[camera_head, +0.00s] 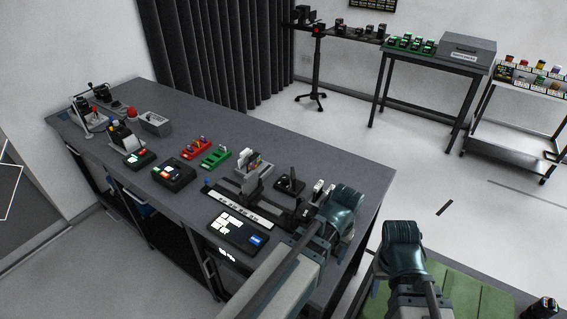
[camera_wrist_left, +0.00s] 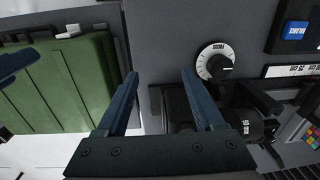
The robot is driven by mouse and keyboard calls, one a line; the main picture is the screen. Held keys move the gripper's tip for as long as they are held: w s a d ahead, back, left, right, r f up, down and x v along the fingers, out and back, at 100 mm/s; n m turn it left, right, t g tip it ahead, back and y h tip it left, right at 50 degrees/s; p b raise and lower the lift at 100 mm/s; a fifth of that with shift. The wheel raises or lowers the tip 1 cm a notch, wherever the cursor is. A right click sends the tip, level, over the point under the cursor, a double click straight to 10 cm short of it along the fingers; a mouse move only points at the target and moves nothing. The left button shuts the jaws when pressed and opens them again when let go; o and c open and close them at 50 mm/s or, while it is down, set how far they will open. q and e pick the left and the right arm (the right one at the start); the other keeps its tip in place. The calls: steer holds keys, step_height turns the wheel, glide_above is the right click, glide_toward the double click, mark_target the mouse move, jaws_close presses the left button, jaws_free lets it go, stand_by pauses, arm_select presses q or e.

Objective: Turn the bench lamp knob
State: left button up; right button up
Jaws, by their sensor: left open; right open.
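No separate lamp is clear to me. My right gripper (camera_head: 410,288) is open over the green mat (camera_head: 465,290), to the right of the bench, and holds nothing visible.
Dark fixtures (camera_wrist_left: 225,110) lie just below the dial.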

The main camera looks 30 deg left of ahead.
arm_select(q)
steer(key=w+a+r+n+p, duration=0.3)
steer(key=w+a+r+p, duration=0.2)
steer(key=w+a+r, duration=0.25)
steer(key=n+p, duration=0.2)
steer(key=n, duration=1.2)
glide_toward(286, 177)
arm_select(e)
step_height(286, 177, up, 9)
arm_select(q)
steer(key=shift+h, duration=0.3)
steer(key=f+b, duration=0.4)
steer(key=b, duration=0.3)
steer(key=f+b, duration=0.4)
steer(key=b, duration=0.3)
steer(key=shift+a+f, duration=0.2)
steer(key=shift+f, duration=0.2)
arm_select(e)
step_height(286, 177, down, 14)
arm_select(q)
steer(key=shift+c, duration=0.2)
arm_select(e)
steer(key=shift+d, duration=0.1)
arm_select(q)
jaws_close()
